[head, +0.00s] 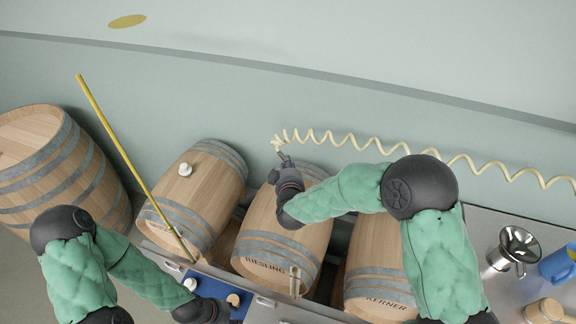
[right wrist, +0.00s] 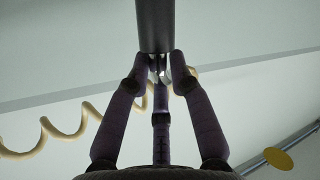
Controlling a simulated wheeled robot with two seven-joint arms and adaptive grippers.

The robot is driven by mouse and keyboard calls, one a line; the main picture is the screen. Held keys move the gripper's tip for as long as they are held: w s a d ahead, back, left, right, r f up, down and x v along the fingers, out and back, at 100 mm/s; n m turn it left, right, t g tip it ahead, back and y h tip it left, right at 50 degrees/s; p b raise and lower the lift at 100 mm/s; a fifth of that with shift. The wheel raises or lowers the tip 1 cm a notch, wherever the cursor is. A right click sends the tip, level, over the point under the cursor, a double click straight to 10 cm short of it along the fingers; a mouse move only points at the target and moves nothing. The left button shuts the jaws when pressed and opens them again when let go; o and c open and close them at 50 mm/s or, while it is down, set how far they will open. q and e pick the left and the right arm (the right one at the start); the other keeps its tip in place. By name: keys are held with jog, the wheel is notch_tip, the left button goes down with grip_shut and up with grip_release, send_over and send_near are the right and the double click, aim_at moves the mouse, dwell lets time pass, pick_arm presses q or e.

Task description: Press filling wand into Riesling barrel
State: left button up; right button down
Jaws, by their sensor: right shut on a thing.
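The Riesling barrel (head: 262,240) lies in the middle of the row in the head view, its name on the end facing me. My right gripper (head: 284,166) is above the barrel's far upper part, shut on the filling wand (head: 282,154). A pale coiled hose (head: 330,140) runs from the wand to the right. In the right wrist view the fingertips (right wrist: 158,66) close on the wand's dark tube (right wrist: 154,25). The bung hole and any contact of wand and barrel are hidden. My left gripper (head: 218,310) is low by a blue tray; its fingers are unclear.
The Kerner barrel (head: 375,270) lies to the right, and a barrel with a white bung (head: 185,169) to the left. A long yellow rod (head: 130,160) slants across the left. A steel funnel (head: 515,250) and blue mug (head: 560,263) stand on the right counter.

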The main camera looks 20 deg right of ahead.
jog(key=shift+f+b, duration=0.5)
jog(key=shift+f, duration=0.2)
jog(key=c, duration=1)
grip_release()
jog(key=shift+f, duration=0.1)
jog(key=shift+s, duration=0.1)
jog(key=v, duration=1.2)
